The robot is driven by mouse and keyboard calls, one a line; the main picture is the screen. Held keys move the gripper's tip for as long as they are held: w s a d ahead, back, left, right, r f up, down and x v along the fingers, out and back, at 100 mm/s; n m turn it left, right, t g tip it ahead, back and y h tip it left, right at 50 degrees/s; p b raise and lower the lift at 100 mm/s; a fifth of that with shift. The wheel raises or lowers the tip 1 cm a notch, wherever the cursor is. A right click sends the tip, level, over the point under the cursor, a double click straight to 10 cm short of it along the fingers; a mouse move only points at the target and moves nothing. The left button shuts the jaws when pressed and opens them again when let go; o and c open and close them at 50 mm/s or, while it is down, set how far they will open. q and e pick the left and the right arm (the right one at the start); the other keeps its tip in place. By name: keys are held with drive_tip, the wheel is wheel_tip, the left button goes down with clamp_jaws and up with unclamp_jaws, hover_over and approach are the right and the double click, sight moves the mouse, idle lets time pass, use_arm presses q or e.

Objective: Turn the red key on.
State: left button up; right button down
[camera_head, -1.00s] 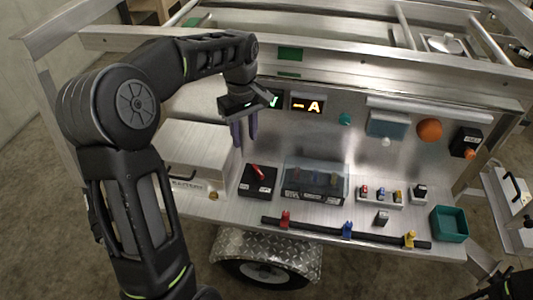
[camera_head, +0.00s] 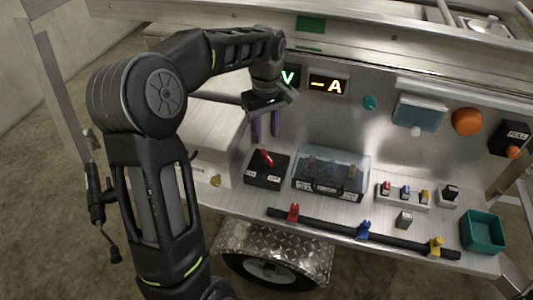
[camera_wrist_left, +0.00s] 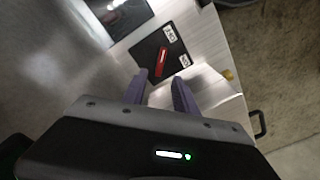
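The red key (camera_head: 267,158) is a red lever on a black switch box (camera_head: 263,180) that stands on the trailer's metal shelf. The box carries white labels at its front edge. My left gripper (camera_head: 265,138) is above and just behind the red key, fingers pointing down, apart from it. My right gripper cannot be made out.
A clear-covered box (camera_head: 330,175) stands right of the switch box. A metal case (camera_head: 205,150) stands to its left. A black rail (camera_head: 350,232) with coloured clips runs along the front. A green bin (camera_head: 483,232) is at the right. Displays (camera_head: 328,85) are on the back panel.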

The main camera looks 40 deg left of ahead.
sight(266, 154)
use_arm(q)
drive_tip(key=shift+f, duration=3.9)
drive_tip(key=shift+c, duration=0.3)
clamp_jaws()
